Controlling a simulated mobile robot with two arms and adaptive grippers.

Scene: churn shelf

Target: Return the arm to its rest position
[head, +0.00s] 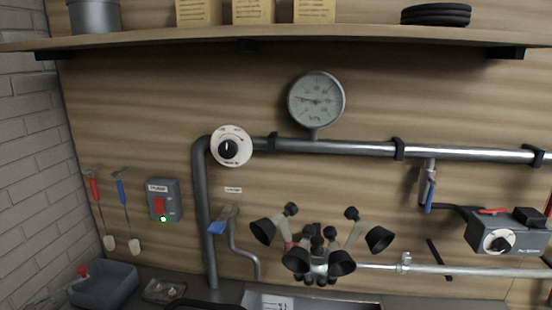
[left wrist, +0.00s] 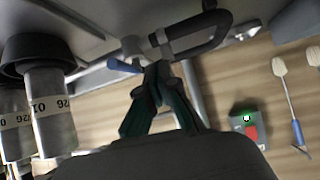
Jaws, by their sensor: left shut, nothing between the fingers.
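My left gripper (left wrist: 155,78) shows in the left wrist view, its dark fingers closed together with nothing between them. A black loop handle (left wrist: 205,35) is just beyond the fingertips in that view; I cannot tell whether they touch it. My left gripper cannot be made out in the head view. My right gripper is in neither view.
Labelled metal cylinders (left wrist: 50,110) stand left in the wrist view. On the wall are a lit switch box (head: 164,200), blue-handled tap (head: 219,222), pressure gauge (head: 316,99), pipes and a black-cupped cluster (head: 318,252). A grey tub (head: 104,286) sits lower left.

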